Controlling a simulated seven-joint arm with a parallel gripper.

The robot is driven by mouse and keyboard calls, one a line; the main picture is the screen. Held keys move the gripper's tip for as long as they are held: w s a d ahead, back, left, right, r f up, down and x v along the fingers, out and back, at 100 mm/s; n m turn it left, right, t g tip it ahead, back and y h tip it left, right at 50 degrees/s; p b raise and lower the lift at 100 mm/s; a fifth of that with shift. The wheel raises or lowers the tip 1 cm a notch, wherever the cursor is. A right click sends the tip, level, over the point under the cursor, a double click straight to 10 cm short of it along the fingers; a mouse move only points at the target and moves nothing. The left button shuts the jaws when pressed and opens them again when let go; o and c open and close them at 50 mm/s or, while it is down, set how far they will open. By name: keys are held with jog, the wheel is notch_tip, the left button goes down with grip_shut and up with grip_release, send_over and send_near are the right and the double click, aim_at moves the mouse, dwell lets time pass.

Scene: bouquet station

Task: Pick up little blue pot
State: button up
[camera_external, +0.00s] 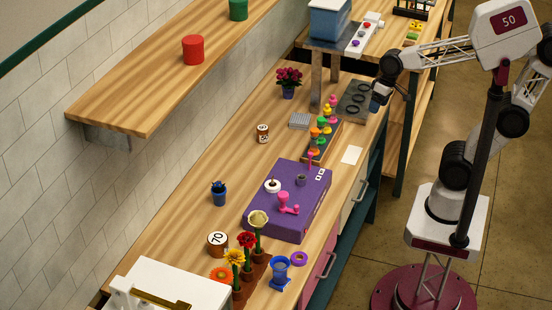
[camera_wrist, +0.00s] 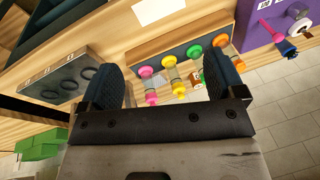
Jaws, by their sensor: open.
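A little blue pot (camera_external: 219,198) stands upright on the bench left of the purple box, with something dark blue showing at its top. A second small dark-blue pot (camera_external: 289,92) holding pink flowers stands farther back near the wall. My gripper (camera_external: 377,98) is at the bench's right edge, beside the grey board with black rings, well to the right of both pots. In the wrist view my gripper (camera_wrist: 161,68) has its two dark fingers wide apart, with nothing held between them. I cannot make out either pot for sure in the wrist view.
The purple box (camera_external: 267,230) carries pink and white items. A row of coloured spools (camera_external: 318,132) and the grey ringed board (camera_external: 357,98) lie along the right edge. Flowers (camera_external: 247,240) and a blue holder (camera_external: 280,272) are in front. A wooden shelf (camera_external: 130,100) overhangs the left.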

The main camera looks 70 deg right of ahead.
jog(key=w+a+f+m+y, duration=0.2)
jog(key=w+a+m+y, duration=0.6)
jog(key=w+a, duration=1.45)
jog(key=m+t+y, duration=0.2)
jog(key=m+y, duration=0.1)
jog(key=m, duration=0.9)
send_near(219, 194)
jog(key=w, duration=0.2)
jog(key=shift+d+r, duration=0.1)
jog(key=shift+d, duration=0.1)
jog(key=shift+x, duration=1.25)
jog(key=shift+s+a, duration=0.1)
